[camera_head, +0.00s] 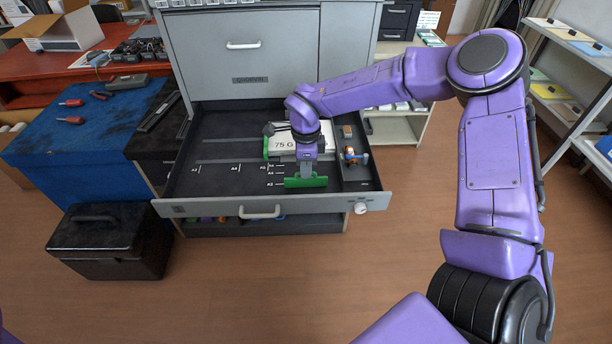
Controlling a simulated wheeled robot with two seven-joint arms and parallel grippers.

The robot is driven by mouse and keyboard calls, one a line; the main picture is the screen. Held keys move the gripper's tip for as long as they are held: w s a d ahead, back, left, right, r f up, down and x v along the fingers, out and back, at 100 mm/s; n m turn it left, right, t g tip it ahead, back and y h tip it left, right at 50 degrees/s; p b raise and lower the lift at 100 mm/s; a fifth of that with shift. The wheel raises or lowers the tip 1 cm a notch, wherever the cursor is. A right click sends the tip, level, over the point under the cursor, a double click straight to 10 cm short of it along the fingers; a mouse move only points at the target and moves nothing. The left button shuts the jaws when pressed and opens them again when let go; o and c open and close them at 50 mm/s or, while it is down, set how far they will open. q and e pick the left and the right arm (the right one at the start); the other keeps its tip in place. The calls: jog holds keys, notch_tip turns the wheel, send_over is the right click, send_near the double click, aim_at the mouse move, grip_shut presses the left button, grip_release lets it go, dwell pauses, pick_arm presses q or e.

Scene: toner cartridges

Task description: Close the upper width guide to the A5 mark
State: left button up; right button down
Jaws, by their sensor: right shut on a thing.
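The open paper drawer (225,180) of a grey printer holds a stack of white paper marked "75 G" (284,144). White size marks and slots are on its dark floor left of and in front of the stack. A green guide (305,183) stands upright in front of the stack, near the drawer's front. More green shows at the stack's left edge (266,146); my arm partly hides the stack. My right gripper (306,171) points down and is shut on the green front guide. The fingertips are too small to see clearly. My left gripper is out of view.
A side compartment right of the stack holds small items (352,156). The drawer front has a handle (260,212) and a white knob (361,208). A black case (115,245) stands on the floor at left, and a blue bench (70,150) is behind it.

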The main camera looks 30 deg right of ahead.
jog(key=shift+w+d, duration=0.35)
jog(key=shift+w, duration=0.2)
jog(key=shift+w+d, duration=0.35)
jog(key=shift+w, duration=0.2)
jog(key=shift+w+d+p, duration=0.15)
jog(key=shift+w+d, duration=0.3)
jog(key=shift+w, duration=0.3)
jog(key=shift+w+d+p, duration=0.1)
jog(key=shift+w+d, duration=0.4)
jog(key=shift+w, duration=0.25)
jog(key=shift+w+d+p, duration=0.15)
jog(key=shift+w+d, duration=0.3)
jog(key=shift+w, duration=0.3)
jog(key=c, duration=1.7)
grip_release()
jog(key=shift+w+d, duration=0.1)
jog(key=shift+w, duration=0.05)
jog(key=o, duration=0.3)
jog(key=shift+o, duration=0.2)
notch_tip(320, 180, up, 7)
jog(key=p, duration=0.5)
jog(key=shift+p, duration=0.3)
